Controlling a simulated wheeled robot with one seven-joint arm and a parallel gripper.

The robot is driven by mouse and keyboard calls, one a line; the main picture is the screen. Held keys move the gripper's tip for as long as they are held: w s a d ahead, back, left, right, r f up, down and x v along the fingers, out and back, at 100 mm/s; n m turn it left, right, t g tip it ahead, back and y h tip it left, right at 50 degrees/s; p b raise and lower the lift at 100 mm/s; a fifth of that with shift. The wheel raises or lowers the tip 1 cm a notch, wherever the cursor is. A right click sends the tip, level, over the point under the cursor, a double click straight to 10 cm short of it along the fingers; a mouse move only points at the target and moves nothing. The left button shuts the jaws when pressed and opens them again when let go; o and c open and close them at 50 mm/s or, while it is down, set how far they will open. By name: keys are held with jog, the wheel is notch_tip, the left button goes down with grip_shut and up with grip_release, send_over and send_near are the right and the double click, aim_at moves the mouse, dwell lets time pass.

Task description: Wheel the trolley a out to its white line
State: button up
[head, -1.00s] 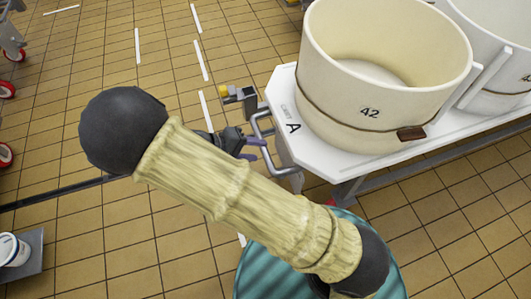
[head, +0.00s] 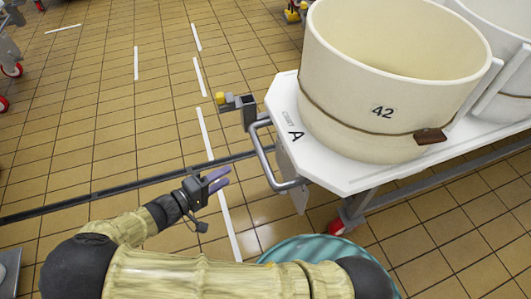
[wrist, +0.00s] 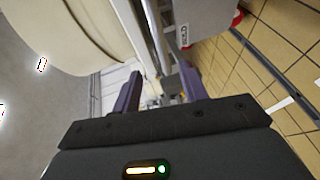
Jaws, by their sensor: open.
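Trolley A has a white top (head: 287,90) marked "A" and stands at the right of the head view. Its grey bar handle (head: 263,157) is on the near left end. A red caster (head: 341,226) shows underneath. My gripper (head: 228,179) is open and empty, left of the handle, with a gap between them in the picture. In the wrist view both fingers (wrist: 160,90) point toward the trolley; contact cannot be made out. White floor dashes (head: 205,132) run left of the trolley, one (head: 229,226) below my gripper. Which is the trolley's line is not clear.
A cream vat numbered 42 (head: 345,110) stands on the trolley, a second vat (head: 500,25) beside it. A yellow-tipped lever (head: 220,97) juts out near the handle. A dark floor rail (head: 90,198) crosses the tiles. Red-wheeled equipment (head: 12,70) stands far left; tiles between are open.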

jog(key=b+x, duration=0.6)
jog(key=x, duration=1)
jog(key=shift+w+d, duration=0.2)
jog(key=shift+d, duration=0.05)
grip_shut()
